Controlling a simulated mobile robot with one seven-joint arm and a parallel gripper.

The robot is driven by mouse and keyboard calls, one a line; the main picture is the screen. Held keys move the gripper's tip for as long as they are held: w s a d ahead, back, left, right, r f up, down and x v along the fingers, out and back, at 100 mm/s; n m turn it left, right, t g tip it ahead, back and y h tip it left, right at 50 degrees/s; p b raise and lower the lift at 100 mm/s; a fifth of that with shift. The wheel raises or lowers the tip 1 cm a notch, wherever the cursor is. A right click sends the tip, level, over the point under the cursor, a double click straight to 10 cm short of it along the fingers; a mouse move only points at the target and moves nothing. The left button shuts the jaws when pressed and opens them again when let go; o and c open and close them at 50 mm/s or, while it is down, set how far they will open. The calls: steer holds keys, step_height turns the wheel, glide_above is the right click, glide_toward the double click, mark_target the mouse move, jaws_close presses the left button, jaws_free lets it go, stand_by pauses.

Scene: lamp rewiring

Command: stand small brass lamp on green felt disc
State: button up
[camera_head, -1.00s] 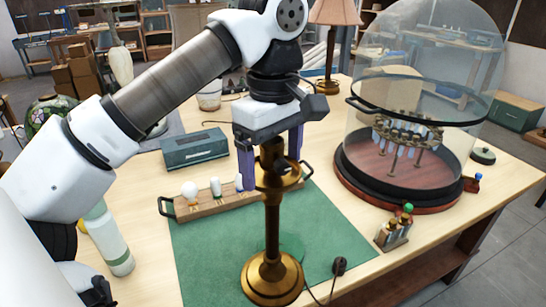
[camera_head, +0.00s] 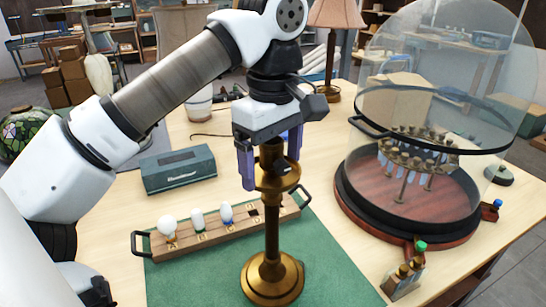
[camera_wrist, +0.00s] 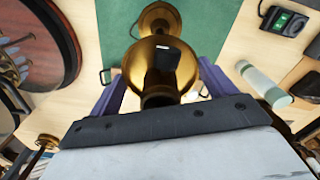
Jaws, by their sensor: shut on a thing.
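The small brass lamp (camera_head: 272,225) stands upright in my gripper (camera_head: 270,174), with a dark switch on its upper cup and a round, wide base. The purple fingers are shut on its upper part, one on each side. The lamp's cup also fills the middle of the wrist view (camera_wrist: 160,68). Its base appears over the green mat (camera_head: 215,265); I cannot tell whether it touches. The green felt disc is not distinguishable now; the lamp base may hide it.
A bulb tray (camera_head: 190,240) lies behind the lamp on the left, near a teal case (camera_head: 178,170). A glass dome (camera_head: 430,120) on a dark red base stands at right. A shaded lamp (camera_head: 334,20) stands behind.

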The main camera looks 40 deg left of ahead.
mark_target(273, 199)
steer(key=shift+s+d+f, duration=0.1)
steer(key=shift+s+f, duration=0.1)
steer(key=shift+f, duration=0.15)
step_height(273, 199, down, 6)
steer(key=b, duration=0.4)
steer(key=shift+b, duration=0.35)
steer(key=shift+w+f+b, duration=0.1)
steer(key=shift+f+b, duration=0.35)
steer(key=shift+f, duration=0.1)
steer(key=o, duration=1.9)
steer(key=shift+o, duration=0.2)
